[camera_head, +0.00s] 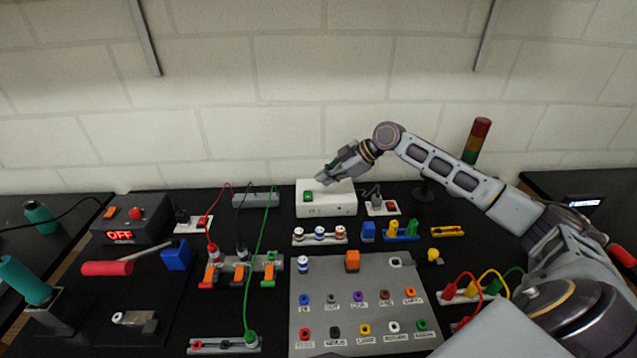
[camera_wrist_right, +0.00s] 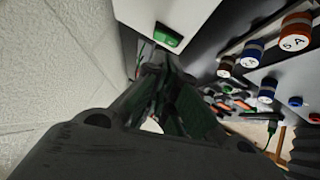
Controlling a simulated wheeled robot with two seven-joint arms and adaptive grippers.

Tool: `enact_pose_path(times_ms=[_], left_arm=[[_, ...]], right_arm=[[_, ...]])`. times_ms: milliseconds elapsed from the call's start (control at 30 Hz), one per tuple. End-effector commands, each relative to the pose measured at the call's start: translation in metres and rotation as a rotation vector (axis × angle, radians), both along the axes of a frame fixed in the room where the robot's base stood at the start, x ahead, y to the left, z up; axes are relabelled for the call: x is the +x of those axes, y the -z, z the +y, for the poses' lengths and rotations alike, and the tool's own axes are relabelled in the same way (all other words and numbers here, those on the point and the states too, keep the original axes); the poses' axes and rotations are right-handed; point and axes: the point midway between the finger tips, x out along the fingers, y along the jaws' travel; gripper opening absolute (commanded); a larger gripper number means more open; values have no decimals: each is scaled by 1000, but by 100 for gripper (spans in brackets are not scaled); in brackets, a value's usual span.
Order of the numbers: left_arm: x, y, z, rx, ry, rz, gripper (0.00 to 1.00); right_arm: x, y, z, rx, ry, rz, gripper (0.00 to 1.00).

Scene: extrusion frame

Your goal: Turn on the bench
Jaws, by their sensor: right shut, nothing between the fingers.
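A white box (camera_head: 335,209) with a green button (camera_head: 308,196) stands at the back of the black bench (camera_head: 270,335). The box also shows at the top of the right wrist view (camera_wrist_right: 190,12), with the green button (camera_wrist_right: 168,38) on it. My right gripper (camera_head: 322,179) is shut and empty, just above the box near the green button. In the right wrist view its fingertips (camera_wrist_right: 157,70) appear close to the button; I cannot tell whether they touch. A dark unit (camera_head: 130,227) at the left shows a red "OFF" display (camera_head: 119,235). My left gripper is not in view.
A grey panel (camera_head: 376,318) with several labelled coloured sockets lies in front of the box. Wired terminal blocks (camera_head: 240,270) are to its left. A red, amber and green stack light (camera_head: 476,141) stands behind my right arm. A brick wall (camera_head: 250,80) closes the back.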

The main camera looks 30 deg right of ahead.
Motion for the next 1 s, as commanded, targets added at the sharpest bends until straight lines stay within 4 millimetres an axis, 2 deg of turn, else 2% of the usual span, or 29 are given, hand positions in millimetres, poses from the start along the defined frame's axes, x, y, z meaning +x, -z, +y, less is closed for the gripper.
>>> enact_pose_path(times_ms=[500, 1000], left_arm=[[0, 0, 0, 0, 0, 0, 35], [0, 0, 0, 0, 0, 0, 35]], right_arm=[[-21, -29, -24, -1, 0, 1, 0], [-23, -32, -26, 0, -1, 1, 0]])
